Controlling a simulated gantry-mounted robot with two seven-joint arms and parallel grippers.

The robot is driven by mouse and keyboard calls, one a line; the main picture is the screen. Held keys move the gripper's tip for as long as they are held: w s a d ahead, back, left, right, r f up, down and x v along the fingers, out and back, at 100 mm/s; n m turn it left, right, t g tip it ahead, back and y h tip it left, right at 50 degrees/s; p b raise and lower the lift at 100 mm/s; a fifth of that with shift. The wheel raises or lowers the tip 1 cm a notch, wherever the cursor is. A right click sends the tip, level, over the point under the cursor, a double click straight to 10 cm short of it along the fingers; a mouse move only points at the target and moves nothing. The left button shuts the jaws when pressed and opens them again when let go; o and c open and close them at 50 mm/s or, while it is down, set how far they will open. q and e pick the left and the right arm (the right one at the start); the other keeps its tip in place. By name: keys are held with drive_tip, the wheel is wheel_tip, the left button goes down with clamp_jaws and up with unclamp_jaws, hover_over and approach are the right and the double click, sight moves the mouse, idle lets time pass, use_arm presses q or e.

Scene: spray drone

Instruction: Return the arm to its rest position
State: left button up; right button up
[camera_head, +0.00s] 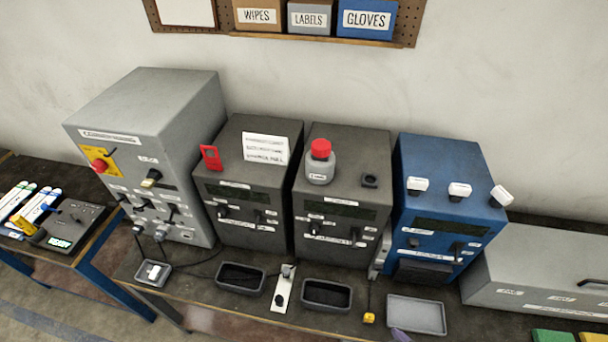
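Neither of my arms nor grippers can be made out in the head view. The workbench (190,312) runs across the picture with a row of machines on it. From left to right stand a tall grey cabinet (150,100), two dark boxes, the left one (235,180) and the right one (345,140), and a blue box (440,160). A grey bottle with a red cap (320,165) stands on the right dark box.
Small trays line the front edge, including an empty grey tray (416,315) and a dark-lined tray (326,294). A small tray (153,273) holds a white piece. A side table (100,245) is at left. A low grey case (545,270) is at right. A shelf (310,37) holds bins.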

drive_tip(key=s+d+f+m+g+h, duration=0.1)
drive_tip(key=s+d+m+g, duration=0.1)
drive_tip(key=s+d+g, duration=0.3)
drive_tip(key=w+a+p+v, duration=0.1)
drive_tip(key=a+p+v, duration=0.1)
drive_tip(key=p+v, duration=1.1)
drive_tip(key=shift+w+a+r+n+t+p, duration=0.25)
drive_tip(key=shift+w+r+n+t+p, duration=0.1)
drive_tip(key=shift+r+t+p, duration=0.1)
drive_tip(key=shift+f, duration=0.1)
idle(0.6)
